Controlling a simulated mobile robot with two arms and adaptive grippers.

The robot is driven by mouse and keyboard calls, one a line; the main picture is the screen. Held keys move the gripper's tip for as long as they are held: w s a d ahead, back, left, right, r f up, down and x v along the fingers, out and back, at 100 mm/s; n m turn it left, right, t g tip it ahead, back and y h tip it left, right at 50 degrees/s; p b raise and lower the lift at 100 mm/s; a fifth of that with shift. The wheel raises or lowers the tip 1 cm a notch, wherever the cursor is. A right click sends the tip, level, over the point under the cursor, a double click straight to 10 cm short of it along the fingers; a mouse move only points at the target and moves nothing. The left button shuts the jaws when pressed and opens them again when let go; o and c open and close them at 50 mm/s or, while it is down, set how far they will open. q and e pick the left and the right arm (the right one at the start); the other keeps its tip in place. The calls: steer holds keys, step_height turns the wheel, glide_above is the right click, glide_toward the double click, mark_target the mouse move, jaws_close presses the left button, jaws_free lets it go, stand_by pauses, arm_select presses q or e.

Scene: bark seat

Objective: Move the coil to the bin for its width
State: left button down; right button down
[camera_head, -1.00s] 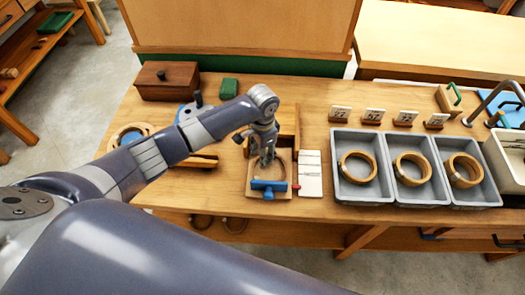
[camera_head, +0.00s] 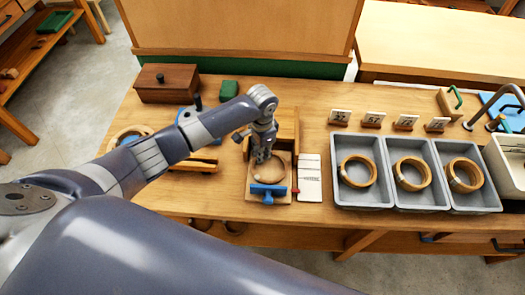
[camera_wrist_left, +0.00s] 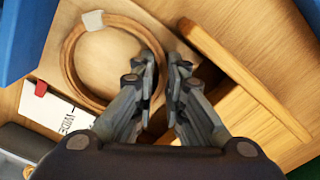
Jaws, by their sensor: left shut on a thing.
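A thin tan coil (camera_head: 268,185) lies flat in a wooden gauge (camera_head: 283,201) with a blue block (camera_head: 268,192) at its front edge. The coil also shows in the left wrist view (camera_wrist_left: 72,68) as a ring with a pale tag. My left gripper (camera_head: 262,158) reaches down at the coil's back edge. Its fingers (camera_wrist_left: 167,62) are shut on the ring's rim and hide part of it. Three grey bins, left (camera_head: 338,190), middle (camera_head: 396,194) and right (camera_head: 450,197), stand in a row, each with coils inside. My right gripper is out of view.
A white card (camera_head: 310,178) lies between the gauge and the left bin; the wrist view shows lettering on it. Small number signs (camera_head: 373,119) stand behind the bins. A brown lidded box (camera_head: 166,83) and a green block (camera_head: 229,91) stand at the back left.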

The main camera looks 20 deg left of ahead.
arm_select(q)
steer(key=c, duration=1.7)
jaws_free()
steer(key=shift+s, duration=0.1)
steer(key=shift+o, duration=0.7)
step_height(320, 180, up, 12)
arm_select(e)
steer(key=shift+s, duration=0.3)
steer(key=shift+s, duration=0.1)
